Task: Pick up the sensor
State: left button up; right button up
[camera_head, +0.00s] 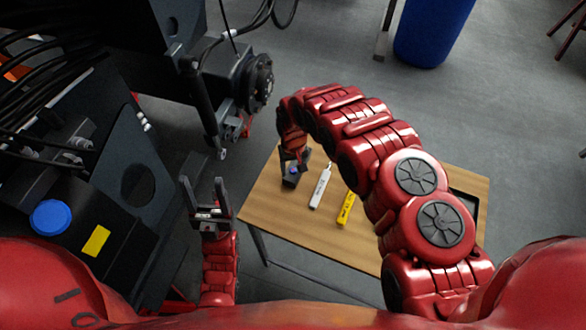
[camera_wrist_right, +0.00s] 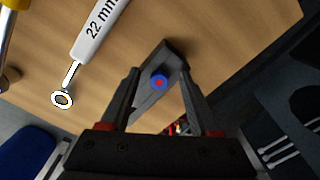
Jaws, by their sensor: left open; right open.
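The sensor looks to be the small dark grey block (camera_head: 290,180) near the left edge of the wooden table, with a blue and red round end. In the right wrist view the sensor (camera_wrist_right: 172,58) lies between and just beyond my open fingers, its blue and red end facing the camera. My right gripper (camera_head: 293,160) is open and points down over it; contact cannot be told. The right gripper (camera_wrist_right: 160,78) also shows in its wrist view. My left gripper (camera_head: 207,188) is open and empty, pointing up left of the table.
On the wooden table (camera_head: 270,222) lie a white 22 mm wrench (camera_head: 321,187) and a yellow tool (camera_head: 346,208), right of the sensor. A dark tray (camera_head: 468,204) is at the right edge. The harvester chassis (camera_head: 130,185) stands left. A blue bin (camera_head: 432,30) stands behind.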

jog(key=shift+s+f, duration=0.1)
jog(key=shift+f, duration=0.1)
jog(key=shift+s+f, duration=0.1)
jog(key=shift+s, duration=0.05)
grip_shut()
dwell(0.5)
